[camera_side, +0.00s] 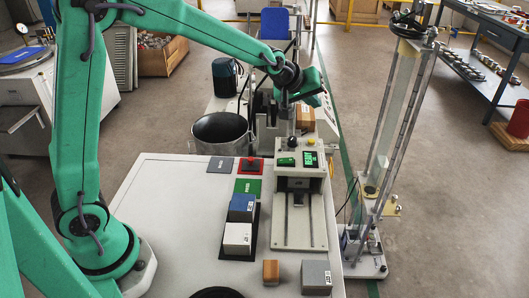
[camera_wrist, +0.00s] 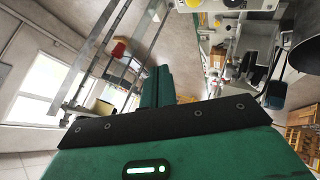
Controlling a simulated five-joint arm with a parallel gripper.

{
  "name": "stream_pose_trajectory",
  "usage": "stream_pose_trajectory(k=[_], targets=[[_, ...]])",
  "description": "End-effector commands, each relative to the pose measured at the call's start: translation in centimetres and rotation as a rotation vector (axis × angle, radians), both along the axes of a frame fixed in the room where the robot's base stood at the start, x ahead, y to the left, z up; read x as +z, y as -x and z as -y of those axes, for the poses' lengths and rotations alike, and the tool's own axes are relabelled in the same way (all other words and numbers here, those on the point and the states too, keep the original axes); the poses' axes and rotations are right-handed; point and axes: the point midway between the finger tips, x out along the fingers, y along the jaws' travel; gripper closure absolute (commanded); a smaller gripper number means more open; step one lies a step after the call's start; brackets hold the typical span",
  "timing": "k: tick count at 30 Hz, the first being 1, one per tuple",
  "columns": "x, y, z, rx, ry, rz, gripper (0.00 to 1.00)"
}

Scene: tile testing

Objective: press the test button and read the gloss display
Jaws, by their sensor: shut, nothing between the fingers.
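The white gloss tester (camera_side: 299,153) stands at the right of the white table in the side view. In the wrist view my green gripper body fills the lower part; the button and display cannot be made out there.
A red pad (camera_side: 245,167), a grey tile (camera_side: 220,164) and a green square (camera_side: 247,186) lie left of the tester. Blue (camera_side: 242,205) and pale (camera_side: 238,236) blocks sit nearby. A wooden block (camera_side: 270,272) and grey block (camera_side: 316,277) are in front. A metal pot (camera_side: 221,131) stands behind.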

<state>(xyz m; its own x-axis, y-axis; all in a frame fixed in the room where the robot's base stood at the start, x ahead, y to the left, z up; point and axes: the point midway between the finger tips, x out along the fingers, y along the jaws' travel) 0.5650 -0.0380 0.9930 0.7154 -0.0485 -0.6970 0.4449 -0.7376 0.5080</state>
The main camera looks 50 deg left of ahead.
Motion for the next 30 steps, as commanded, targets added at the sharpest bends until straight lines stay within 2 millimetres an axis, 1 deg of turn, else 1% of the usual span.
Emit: stream_pose_trajectory(k=[17,23,30], targets=[[-0.4,-0.2,0.0,0.002,0.003,-0.001,1.0],[-1.5,-0.1,0.0,0.003,0.003,-0.002,1.0],[-3.7,-0.1,0.0,0.002,0.003,-0.002,1.0]])
